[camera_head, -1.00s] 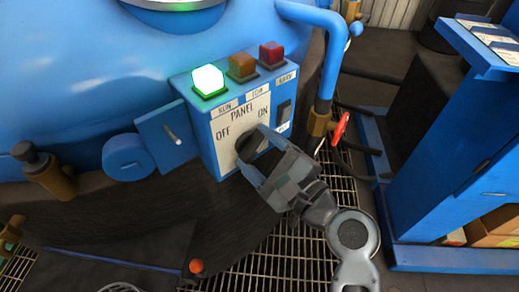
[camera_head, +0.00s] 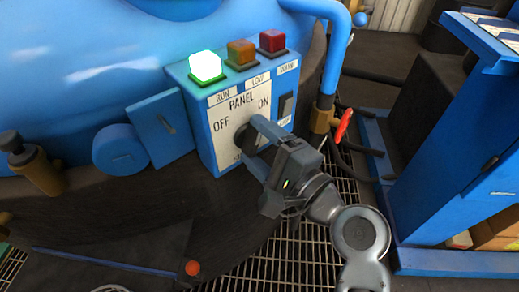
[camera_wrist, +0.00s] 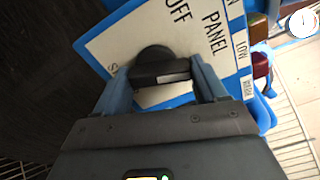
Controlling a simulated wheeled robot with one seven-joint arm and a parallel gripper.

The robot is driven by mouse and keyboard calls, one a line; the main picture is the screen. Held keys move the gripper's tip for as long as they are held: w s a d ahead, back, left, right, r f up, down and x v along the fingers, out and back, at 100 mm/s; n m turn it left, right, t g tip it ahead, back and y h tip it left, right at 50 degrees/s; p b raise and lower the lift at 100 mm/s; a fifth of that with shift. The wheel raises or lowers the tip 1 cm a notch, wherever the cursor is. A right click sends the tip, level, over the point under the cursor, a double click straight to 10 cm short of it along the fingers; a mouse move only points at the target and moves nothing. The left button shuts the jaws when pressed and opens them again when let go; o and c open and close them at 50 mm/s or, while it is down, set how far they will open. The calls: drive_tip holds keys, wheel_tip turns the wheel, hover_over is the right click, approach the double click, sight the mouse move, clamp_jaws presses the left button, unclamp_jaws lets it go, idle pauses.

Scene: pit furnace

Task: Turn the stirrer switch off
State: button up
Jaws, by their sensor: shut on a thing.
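The switch is a dark rotary knob (camera_head: 243,142) on the white plate of the blue control box (camera_head: 206,140). The plate reads PANEL, with OFF at left and ON at right. My gripper (camera_head: 256,134) is at the knob, its fingers closed around it. In the wrist view the black knob (camera_wrist: 160,68) sits between the two blue fingers of my gripper (camera_wrist: 162,78). The gripper hides part of the knob in the head view, and I cannot tell which mark it points to. The lower label is partly covered.
On top of the box, a green lamp (camera_head: 207,66) is lit beside dull amber (camera_head: 240,53) and red (camera_head: 272,42) lamps. A black rocker switch (camera_head: 286,105) is right of the plate. A blue pipe (camera_head: 332,60) and red valve handle (camera_head: 343,125) stand close at right.

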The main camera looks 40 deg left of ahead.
drive_tip(key=n+b, duration=0.1)
drive_tip(key=n, duration=0.1)
drive_tip(key=n+b, duration=0.4)
drive_tip(key=shift+s+f+n, duration=0.1)
drive_tip(key=shift+f+n, duration=0.2)
drive_tip(key=n+b, duration=0.3)
drive_tip(key=n, duration=0.1)
drive_tip(key=shift+r+n+b, duration=0.1)
drive_tip(key=shift+n+b, duration=0.85)
drive_tip(key=shift+n, duration=0.05)
drive_tip(key=shift+s, duration=0.1)
drive_tip(key=o, duration=1)
drive_tip(key=shift+r, duration=0.15)
drive_tip(key=shift+o, duration=0.2)
drive_tip(key=v, duration=0.7)
drive_tip(key=shift+d, duration=0.35)
